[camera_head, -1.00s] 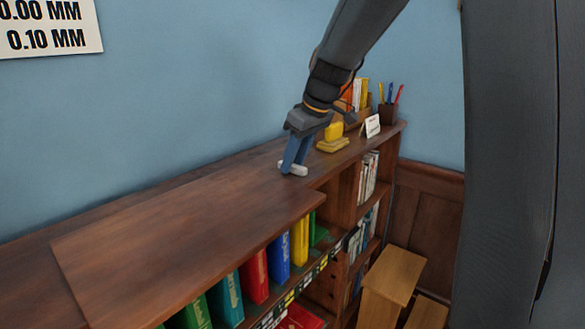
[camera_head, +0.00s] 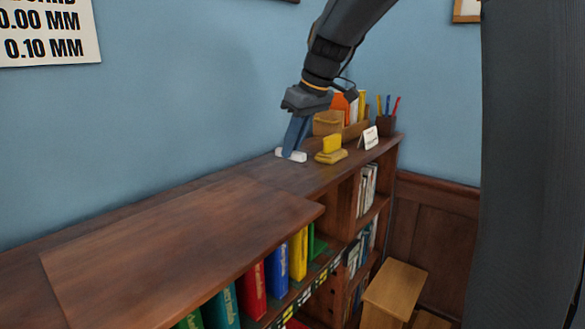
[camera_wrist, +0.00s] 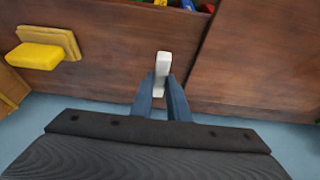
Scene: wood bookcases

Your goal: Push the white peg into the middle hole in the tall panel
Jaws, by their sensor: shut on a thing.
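The white peg (camera_head: 285,154) is a small white bar at the tips of my gripper (camera_head: 295,152), over the back part of the bookcase top, left of a yellow block. In the wrist view the white peg (camera_wrist: 163,64) sticks out past the blue fingers of my gripper (camera_wrist: 165,82), which are shut on it. I cannot tell whether the peg touches the wood below. I see no tall panel with holes in either view.
A yellow block on a base (camera_head: 331,149) stands close right of the peg. Behind it are a wooden box (camera_head: 327,123), a white card (camera_head: 370,137) and a pen cup (camera_head: 386,125). The blue wall (camera_head: 200,90) is behind. The bookcase top (camera_head: 180,235) at left is bare.

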